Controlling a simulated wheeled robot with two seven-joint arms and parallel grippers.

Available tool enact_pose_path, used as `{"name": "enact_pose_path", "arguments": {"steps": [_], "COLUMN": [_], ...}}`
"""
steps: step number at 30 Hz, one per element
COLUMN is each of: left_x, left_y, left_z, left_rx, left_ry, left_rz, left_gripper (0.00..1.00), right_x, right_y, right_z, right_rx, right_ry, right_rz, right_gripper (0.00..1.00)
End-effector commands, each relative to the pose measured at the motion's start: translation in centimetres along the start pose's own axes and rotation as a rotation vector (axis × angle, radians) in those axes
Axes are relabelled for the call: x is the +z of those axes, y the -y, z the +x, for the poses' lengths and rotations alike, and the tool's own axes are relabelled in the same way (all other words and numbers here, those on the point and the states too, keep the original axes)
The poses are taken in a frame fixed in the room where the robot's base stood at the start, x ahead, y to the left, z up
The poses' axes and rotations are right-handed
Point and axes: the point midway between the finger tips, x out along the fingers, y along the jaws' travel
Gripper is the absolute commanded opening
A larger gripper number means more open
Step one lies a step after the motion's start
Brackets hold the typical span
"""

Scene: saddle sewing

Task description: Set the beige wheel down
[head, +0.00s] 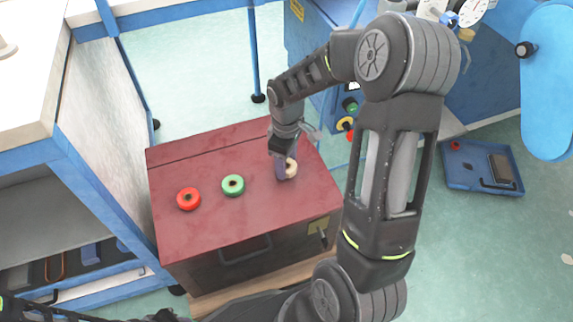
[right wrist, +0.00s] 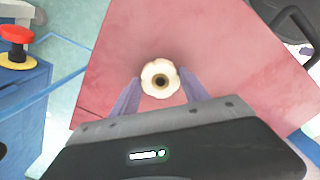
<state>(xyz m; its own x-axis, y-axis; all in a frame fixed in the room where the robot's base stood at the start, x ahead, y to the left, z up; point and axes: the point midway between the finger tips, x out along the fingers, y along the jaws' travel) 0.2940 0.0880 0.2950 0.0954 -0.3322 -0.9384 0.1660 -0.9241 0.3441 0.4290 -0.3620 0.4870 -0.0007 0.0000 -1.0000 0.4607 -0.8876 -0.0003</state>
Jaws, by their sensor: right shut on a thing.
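The beige wheel (head: 291,168) is at the right part of the red cabinet top (head: 240,215), in the head view. My right gripper (head: 284,167) is shut on it from above. In the right wrist view the beige wheel (right wrist: 160,79), with a dark centre hole, sits between the two purple fingers of my right gripper (right wrist: 160,88). I cannot tell whether the wheel touches the red top or is just above it. My left gripper does not show.
A green wheel (head: 233,185) and a red wheel (head: 188,199) lie on the red top, left of the beige one. A blue tray (head: 456,178) lies on the floor at the right. The front of the red top is clear.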

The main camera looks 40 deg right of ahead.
Motion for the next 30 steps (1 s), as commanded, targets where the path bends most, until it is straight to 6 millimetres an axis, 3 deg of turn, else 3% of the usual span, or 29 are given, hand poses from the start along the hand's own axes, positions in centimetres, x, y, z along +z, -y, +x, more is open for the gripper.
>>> {"name": "enact_pose_path", "arguments": {"steps": [13, 14, 22, 30], "left_x": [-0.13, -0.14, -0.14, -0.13], "left_y": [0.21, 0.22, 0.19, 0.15], "left_z": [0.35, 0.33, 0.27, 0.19], "left_rx": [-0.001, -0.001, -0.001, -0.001], "left_ry": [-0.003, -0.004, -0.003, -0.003], "left_rz": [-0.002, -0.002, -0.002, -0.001], "left_gripper": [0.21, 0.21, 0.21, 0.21], "right_x": [0.01, 0.01, 0.01, 0.00], "right_y": [0.00, 0.00, 0.00, -0.01], "right_z": [0.91, 0.92, 0.83, 0.67], "right_rx": [0.000, 0.000, 0.000, 0.000], "right_ry": [0.000, 0.000, 0.000, -0.001], "right_rz": [0.001, 0.001, 0.001, 0.001], "right_gripper": [0.05, 0.54, 0.75, 0.75]}}
